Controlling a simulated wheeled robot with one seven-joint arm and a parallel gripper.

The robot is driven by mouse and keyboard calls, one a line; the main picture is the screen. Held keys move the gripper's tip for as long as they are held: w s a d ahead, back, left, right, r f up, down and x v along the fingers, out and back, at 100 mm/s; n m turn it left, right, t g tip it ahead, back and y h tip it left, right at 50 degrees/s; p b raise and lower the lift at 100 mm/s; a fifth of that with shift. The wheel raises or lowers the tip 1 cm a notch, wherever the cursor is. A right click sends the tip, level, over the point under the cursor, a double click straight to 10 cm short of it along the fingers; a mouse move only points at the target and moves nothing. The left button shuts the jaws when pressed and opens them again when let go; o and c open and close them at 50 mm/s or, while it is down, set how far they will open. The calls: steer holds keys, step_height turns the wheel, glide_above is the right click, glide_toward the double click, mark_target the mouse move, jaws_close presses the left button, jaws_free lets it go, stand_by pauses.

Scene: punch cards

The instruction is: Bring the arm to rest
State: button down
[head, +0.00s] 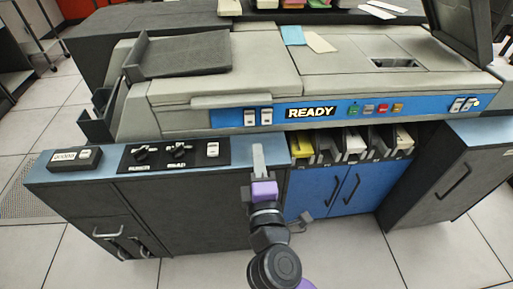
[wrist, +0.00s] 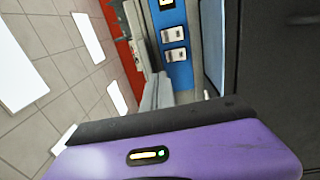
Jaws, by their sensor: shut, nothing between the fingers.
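My arm reaches up from the bottom middle of the head view, in front of the card machine. My gripper (head: 258,152) has pale grey fingers and a purple body, and its fingers are together with nothing between them. It points away from me, in front of the grey left part of the machine, beside the blue doors. I cannot tell whether it touches the machine. In the wrist view, the purple gripper body with a small lit indicator fills the bottom, and the fingertips are not clear.
The machine has a blue READY panel (head: 310,112), a knob panel (head: 176,152) and a small counter box (head: 75,158). Card slots (head: 352,143) sit above blue doors (head: 336,187). A dark monitor (head: 460,30) stands at upper right. The tiled floor (head: 445,245) in front is clear.

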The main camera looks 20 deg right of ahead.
stand_by(0.5)
steer(key=s+a+m+y+p, duration=0.2)
steer(key=s+a+m+y, duration=0.2)
steer(key=s+a+y, duration=0.35)
steer(key=s+d+r+m+g+p, duration=0.1)
steer(key=s+d+m+p, duration=0.1)
steer(key=s, duration=0.7)
steer(key=s+d+r+m+g+h+p, duration=0.1)
steer(key=s+d+r+m+p, duration=0.1)
steer(key=s, duration=0.7)
steer(key=s+d+r+m+g+p, duration=0.1)
steer(key=s+d+m+p, duration=0.2)
steer(key=s, duration=0.6)
steer(key=d+m, duration=0.2)
steer(key=m, duration=0.1)
steer(key=shift+s+d+r+h+p, duration=0.25)
steer(key=shift+h+p, duration=0.05)
steer(key=shift+h, duration=0.05)
steer(key=shift+d, duration=0.1)
